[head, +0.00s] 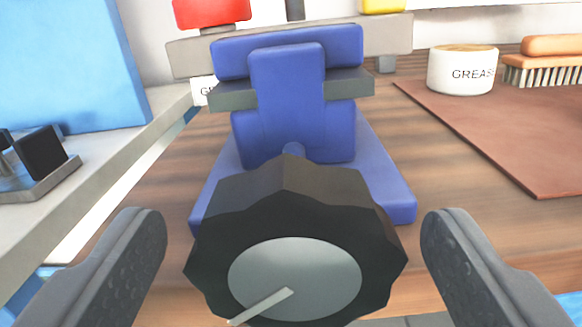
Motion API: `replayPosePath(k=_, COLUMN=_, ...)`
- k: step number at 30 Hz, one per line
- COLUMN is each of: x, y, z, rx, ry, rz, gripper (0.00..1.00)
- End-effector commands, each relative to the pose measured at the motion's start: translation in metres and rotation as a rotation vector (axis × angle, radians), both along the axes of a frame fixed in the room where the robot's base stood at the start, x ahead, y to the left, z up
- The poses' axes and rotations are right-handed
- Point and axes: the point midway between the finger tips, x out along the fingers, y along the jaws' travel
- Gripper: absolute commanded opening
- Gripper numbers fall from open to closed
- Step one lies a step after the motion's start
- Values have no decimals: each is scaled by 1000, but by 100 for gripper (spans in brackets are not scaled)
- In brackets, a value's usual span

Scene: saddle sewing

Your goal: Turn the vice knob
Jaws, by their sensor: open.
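The vice knob (292,195) is a large black scalloped knob with a grey face disc (315,262) and a pale pointer line (262,304) aimed to the lower left. It sits at the front of the blue vice (286,95), which stands on a wooden bench. My gripper (293,235) is open, with one dark finger on the left and the other on the right of the knob. A gap shows between each finger and the knob. The knob's lowest edge is partly cut off by the frame.
Behind the vice is a grey bar (390,34) with red (211,12) and yellow (383,5) blocks. A white grease pot (461,72) and a brush (545,68) are at the back right by a brown leather mat (500,125). A light counter (110,145) runs along the left.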

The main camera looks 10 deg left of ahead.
Motion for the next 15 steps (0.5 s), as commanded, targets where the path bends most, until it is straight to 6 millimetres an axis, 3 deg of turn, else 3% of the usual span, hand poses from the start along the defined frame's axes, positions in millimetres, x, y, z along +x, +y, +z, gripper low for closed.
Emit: replayPosePath(k=15, x=27, y=-1, z=-2, rx=-2, ry=4, rz=-1, gripper=78)
